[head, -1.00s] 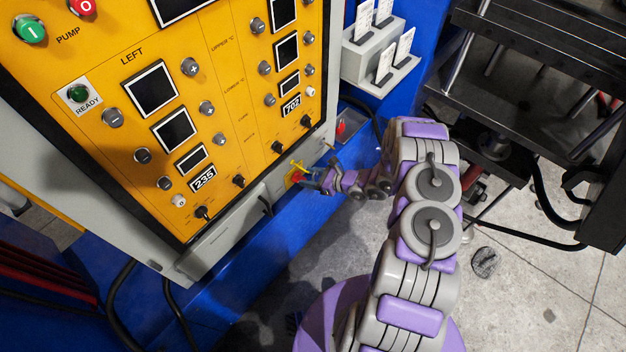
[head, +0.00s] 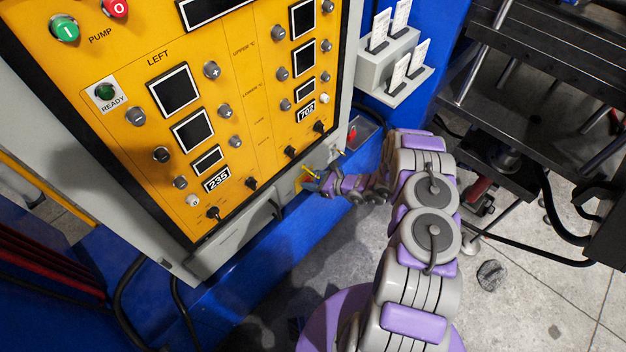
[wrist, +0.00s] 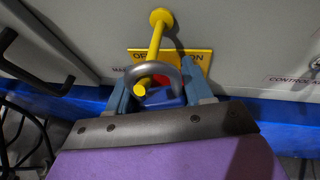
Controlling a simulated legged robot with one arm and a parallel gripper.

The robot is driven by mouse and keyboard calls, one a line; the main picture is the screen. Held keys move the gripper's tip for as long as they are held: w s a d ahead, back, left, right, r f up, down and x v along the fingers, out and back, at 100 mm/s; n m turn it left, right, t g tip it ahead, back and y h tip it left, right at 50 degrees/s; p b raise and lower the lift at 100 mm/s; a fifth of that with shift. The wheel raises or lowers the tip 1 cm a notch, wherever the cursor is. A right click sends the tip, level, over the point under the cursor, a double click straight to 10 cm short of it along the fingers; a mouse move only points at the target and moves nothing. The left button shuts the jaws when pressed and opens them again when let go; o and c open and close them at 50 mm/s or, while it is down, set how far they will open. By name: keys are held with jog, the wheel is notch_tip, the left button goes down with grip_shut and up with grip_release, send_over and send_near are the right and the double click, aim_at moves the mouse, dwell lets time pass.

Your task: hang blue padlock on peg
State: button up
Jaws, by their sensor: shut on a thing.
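My gripper (wrist: 160,100) is shut on the blue padlock (wrist: 165,98), with a finger on each side of its body. The grey metal shackle (wrist: 178,72) points up toward the panel. The yellow peg (wrist: 155,45) sticks out from the grey panel. The shackle crosses over the peg, and the peg's tip shows inside the loop, so the peg appears to pass through it. In the head view my gripper (head: 313,186) is at the lower edge of the control cabinet, beside the yellow peg (head: 311,173); the padlock is too small to make out there.
A yellow sign (wrist: 202,57) and a partly hidden red part lie behind the padlock. A black handle (wrist: 8,45) is at the left. The orange control panel (head: 150,130) rises above. A card rack (head: 390,70) and black press frame (head: 540,90) stand to the right.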

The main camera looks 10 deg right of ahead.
jog(key=shift+a, duration=0.2)
jog(key=o, duration=1.2)
jog(key=shift+s+a+r, duration=0.1)
jog(key=shift+c, duration=0.2)
jog(key=shift+r, duration=0.1)
jog(key=shift+s+d+r, duration=0.1)
jog(key=shift+s+d, duration=0.05)
jog(key=shift+d, duration=0.5)
jog(key=p+v, duration=0.2)
jog(key=v, duration=1.4)
jog(key=shift+s+f, duration=0.2)
jog(key=shift+s, duration=0.05)
jog(key=shift+d, duration=0.15)
